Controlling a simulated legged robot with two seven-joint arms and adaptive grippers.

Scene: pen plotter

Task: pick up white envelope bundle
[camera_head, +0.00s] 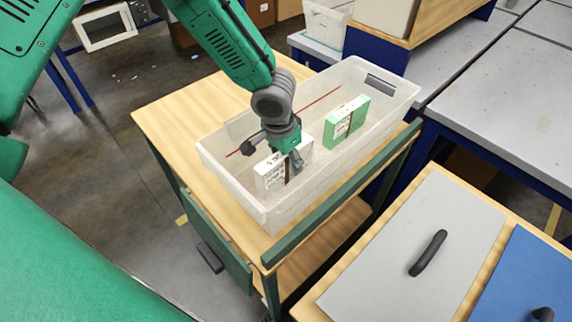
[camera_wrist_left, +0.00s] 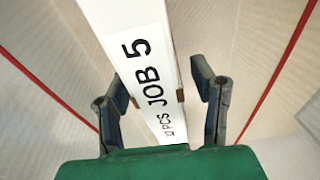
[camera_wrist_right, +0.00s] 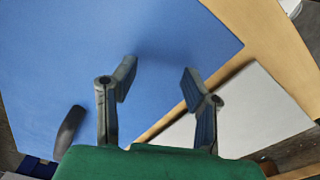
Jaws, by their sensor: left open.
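The white envelope bundle (camera_head: 271,174) stands in a translucent bin (camera_head: 232,177) on a wooden-topped cart, with a brown band around it. In the left wrist view the bundle (camera_wrist_left: 148,68) shows a label reading "JOB 5" and "PCS". My left gripper (camera_head: 293,163) is at the bundle, with its fingers open. In the left wrist view the left gripper (camera_wrist_left: 165,95) has one finger on each side of the bundle; contact is not clear. My right gripper (camera_wrist_right: 157,85) is open with nothing between its fingers, above a blue panel and a grey panel.
A green bundle (camera_head: 346,122) stands in the same bin, right of the white one. The bin walls surround both. A grey panel (camera_head: 420,240) and a blue panel (camera_head: 525,280) with black handles lie on a wooden surface at the lower right. Grey tables (camera_head: 500,90) stand behind.

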